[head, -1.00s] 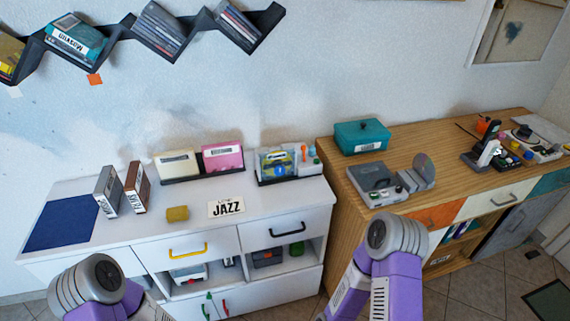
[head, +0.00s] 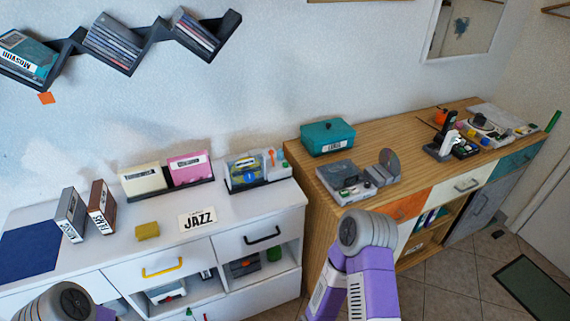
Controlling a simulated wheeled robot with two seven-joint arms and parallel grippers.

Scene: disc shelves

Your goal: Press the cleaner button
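A grey device (head: 343,181) with small buttons on its front lies on the wooden cabinet, with a round disc (head: 389,160) standing at its right side. Only purple and grey links of my two arms show at the bottom edge. Both grippers are out of view.
The white cabinet holds disc cases, a yellow block (head: 147,231) and a JAZZ card (head: 198,220). A teal box (head: 327,137) and a cluster of gadgets (head: 478,128) stand on the wooden cabinet (head: 425,141). Tiled floor at the lower right is free, apart from a dark mat (head: 533,289).

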